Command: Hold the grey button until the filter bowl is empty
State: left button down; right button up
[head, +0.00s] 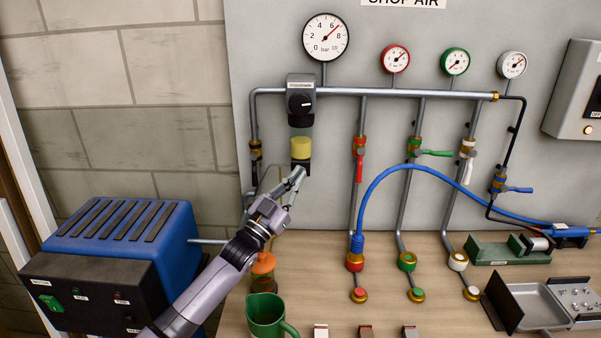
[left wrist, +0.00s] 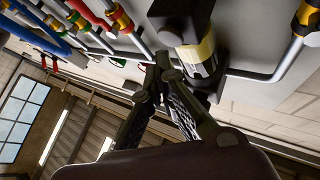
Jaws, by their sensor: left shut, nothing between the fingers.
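The filter bowl (head: 301,147) hangs under a black regulator (head: 300,97) on the wall panel. Yellow liquid fills much of it, with a clearer band above. It also shows in the left wrist view (left wrist: 206,48). A black cap (head: 300,164) closes its bottom. My left gripper (head: 298,174) is shut and empty, with its fingertips close under or beside that cap. In the left wrist view the fingertips (left wrist: 166,72) meet near the bowl's lower end; I cannot tell whether they touch. The grey button cannot be made out; the fingers may hide it. My right gripper is not in view.
A blue compressor (head: 125,232) stands at left. Pipes with red, green and white valves and a blue hose (head: 390,178) occupy the panel to the right.

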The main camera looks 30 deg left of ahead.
pick_arm(q)
jog(key=shift+w, duration=0.15)
dwell(0.7)
jog(key=shift+w+a, duration=0.2)
jog(key=shift+w, duration=0.05)
jog(key=shift+w+a+b, duration=0.25)
jog(key=shift+w+b, duration=0.1)
jog(key=shift+b, duration=0.15)
dwell(0.6)
dwell(2.3)
jog(key=shift+s+d+p, duration=0.45)
jog(key=shift+s+p, duration=0.15)
jog(key=shift+s, duration=0.15)
